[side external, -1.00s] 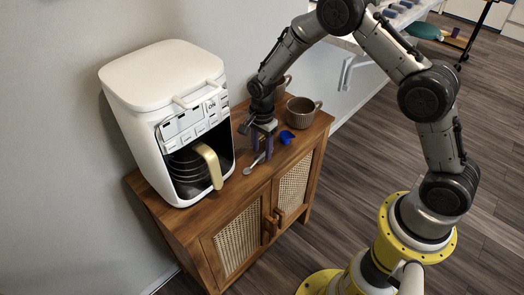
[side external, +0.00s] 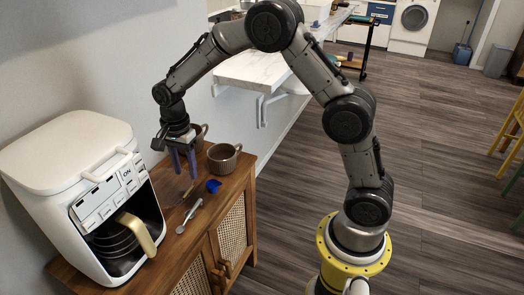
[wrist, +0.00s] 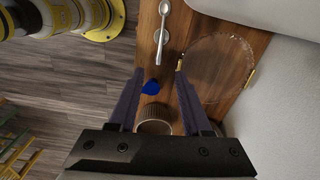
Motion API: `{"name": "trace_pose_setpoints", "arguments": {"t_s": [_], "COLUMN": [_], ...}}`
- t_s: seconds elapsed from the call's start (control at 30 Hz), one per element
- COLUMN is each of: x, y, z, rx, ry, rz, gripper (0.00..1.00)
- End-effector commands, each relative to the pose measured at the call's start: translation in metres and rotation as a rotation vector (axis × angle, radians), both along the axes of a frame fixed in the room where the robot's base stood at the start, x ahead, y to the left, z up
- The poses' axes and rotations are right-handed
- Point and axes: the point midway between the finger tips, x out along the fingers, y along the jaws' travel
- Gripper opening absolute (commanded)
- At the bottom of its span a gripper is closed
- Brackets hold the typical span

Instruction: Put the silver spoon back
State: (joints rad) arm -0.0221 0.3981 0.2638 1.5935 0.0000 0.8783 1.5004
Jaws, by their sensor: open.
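The silver spoon (side external: 189,216) lies on the wooden cabinet top (side external: 186,240), in front of the white coffee machine. It also shows at the top of the wrist view (wrist: 162,30). My gripper (side external: 186,176) is open and empty, pointing down above the cabinet top, behind the spoon and apart from it. In the wrist view the two fingers of my gripper (wrist: 159,76) are spread, with the spoon beyond their tips.
The white coffee machine (side external: 60,150) stands at left. A blue scoop (side external: 213,186) and a ribbed mug (side external: 223,157) are near my gripper, with another mug (side external: 202,135) behind. A transparent round object (wrist: 215,68) sits beside the spoon in the wrist view.

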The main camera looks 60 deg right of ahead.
Motion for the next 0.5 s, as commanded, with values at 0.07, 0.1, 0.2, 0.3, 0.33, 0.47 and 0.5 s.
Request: {"name": "trace_pose_setpoints", "arguments": {"t_s": [0.07, 0.1, 0.2, 0.3, 0.33, 0.47, 0.5], "x": [-0.008, -0.014, -0.04, -0.075, -0.086, -0.135, -0.15], "y": [-0.001, -0.001, -0.003, -0.004, -0.005, -0.007, -0.007], "z": [0.019, 0.031, 0.069, 0.104, 0.113, 0.144, 0.151], "rx": [-0.001, -0.002, -0.013, -0.034, -0.043, -0.092, -0.111], "ry": [-0.026, -0.042, -0.097, -0.154, -0.168, -0.238, -0.257], "rz": [0.054, 0.098, 0.254, 0.433, 0.486, 0.714, 0.784], "gripper": [0.49, 0.49, 0.49, 0.49, 0.49, 0.49, 0.49]}}
